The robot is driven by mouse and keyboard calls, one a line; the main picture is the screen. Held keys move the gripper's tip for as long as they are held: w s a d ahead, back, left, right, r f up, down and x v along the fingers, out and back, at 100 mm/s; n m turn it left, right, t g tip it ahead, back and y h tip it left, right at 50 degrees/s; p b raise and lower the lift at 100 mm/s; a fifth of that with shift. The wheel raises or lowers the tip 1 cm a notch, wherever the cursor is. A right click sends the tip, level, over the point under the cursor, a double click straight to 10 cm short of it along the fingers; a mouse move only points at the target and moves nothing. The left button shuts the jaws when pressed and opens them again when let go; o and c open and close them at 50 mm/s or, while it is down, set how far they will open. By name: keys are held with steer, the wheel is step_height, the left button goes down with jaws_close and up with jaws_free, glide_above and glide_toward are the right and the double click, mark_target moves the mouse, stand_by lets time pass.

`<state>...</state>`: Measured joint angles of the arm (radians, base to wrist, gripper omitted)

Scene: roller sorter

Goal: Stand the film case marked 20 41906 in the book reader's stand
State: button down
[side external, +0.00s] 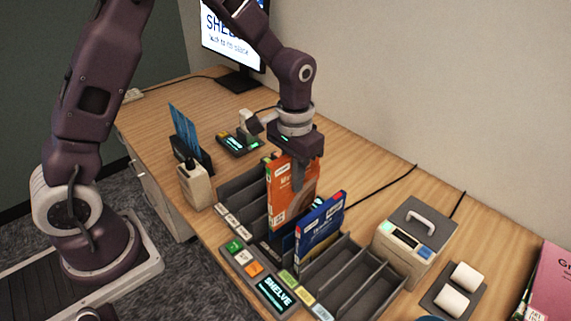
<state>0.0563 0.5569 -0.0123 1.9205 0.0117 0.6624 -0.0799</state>
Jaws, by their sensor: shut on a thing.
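My gripper (298,182) points down and is shut on an orange case (281,205), gripping its upper part. The orange case is upright in or just above the dark slotted rack (345,262); I cannot tell whether its lower edge touches the rack. A blue case (320,232) with a red corner stands in the rack to its right. The number 20 41906 is not legible on any case. A small dark stand (197,158) holding blue sheets is at the left; I cannot tell if it is the book reader's stand.
A device with a lit screen (238,144) sits behind the rack. A control panel (262,278) reading SHELVE is along the front. A grey box with a handle (413,240) and white rolls (458,290) stand at the right. Right rack slots are empty.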

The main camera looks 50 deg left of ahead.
mark_target(293, 204)
steer(key=shift+f, duration=4.15)
steer(key=c, duration=1.4)
jaws_free()
steer(key=shift+o, duration=0.2)
step_height(293, 204, up, 7)
steer(key=shift+r, duration=0.1)
